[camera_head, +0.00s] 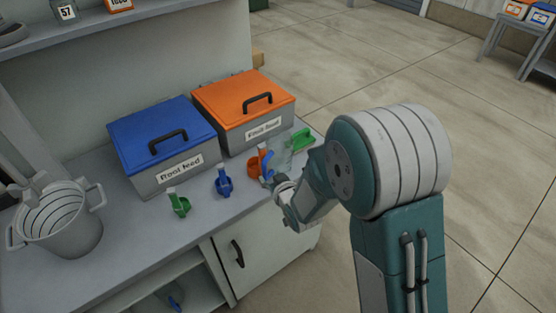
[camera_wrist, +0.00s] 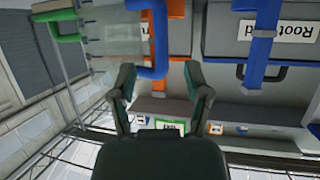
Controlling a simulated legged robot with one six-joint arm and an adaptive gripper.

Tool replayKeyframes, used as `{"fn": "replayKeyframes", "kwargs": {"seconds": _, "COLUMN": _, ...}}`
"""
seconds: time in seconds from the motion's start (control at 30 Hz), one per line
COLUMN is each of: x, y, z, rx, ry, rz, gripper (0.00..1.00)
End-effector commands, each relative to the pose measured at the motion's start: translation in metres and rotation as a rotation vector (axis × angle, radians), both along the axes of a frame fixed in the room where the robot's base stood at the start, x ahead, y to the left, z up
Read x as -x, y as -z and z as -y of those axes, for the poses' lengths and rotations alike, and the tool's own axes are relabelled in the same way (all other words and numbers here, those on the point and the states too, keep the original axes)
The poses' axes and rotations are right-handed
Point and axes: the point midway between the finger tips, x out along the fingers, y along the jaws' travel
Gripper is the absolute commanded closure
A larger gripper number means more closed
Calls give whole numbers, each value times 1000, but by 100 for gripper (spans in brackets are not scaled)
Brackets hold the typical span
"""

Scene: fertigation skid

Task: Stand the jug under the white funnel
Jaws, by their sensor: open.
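A clear jug (camera_wrist: 112,38) with a blue handle (camera_wrist: 152,42) stands at the right end of the bench. In the head view the jug (camera_head: 281,153) is faint and partly hidden behind my gripper (camera_head: 277,182). In the wrist view my gripper (camera_wrist: 160,72) is open, with the lower end of the blue handle between or just beyond its fingertips. I cannot tell whether they touch it. A green handle-like part (camera_wrist: 62,24) shows beside the jug; I cannot tell what it belongs to. I cannot make out a white funnel in either view.
A blue-lidded Root feed box (camera_head: 165,140) and an orange-lidded box (camera_head: 243,104) stand behind the jug. Green (camera_head: 179,203), blue (camera_head: 223,182) and orange (camera_head: 254,163) handled items stand in front. A grey two-handled bucket (camera_head: 68,243) is at left. A shelf (camera_head: 100,27) overhangs the back.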

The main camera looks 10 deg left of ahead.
Motion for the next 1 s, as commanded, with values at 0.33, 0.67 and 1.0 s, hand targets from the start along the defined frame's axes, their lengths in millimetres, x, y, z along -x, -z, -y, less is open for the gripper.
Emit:
{"fn": "replayKeyframes", "kwargs": {"seconds": 0.33, "x": -35, "y": 16, "z": -25, "rx": -1, "ry": 0, "rz": -1, "gripper": 38}}
{"fn": "replayKeyframes", "kwargs": {"seconds": 0.67, "x": -38, "y": 18, "z": -28, "rx": 0, "ry": 0, "rz": 0, "gripper": 51}}
{"fn": "replayKeyframes", "kwargs": {"seconds": 1.0, "x": -38, "y": 18, "z": -29, "rx": 0, "ry": 0, "rz": 0, "gripper": 100}}
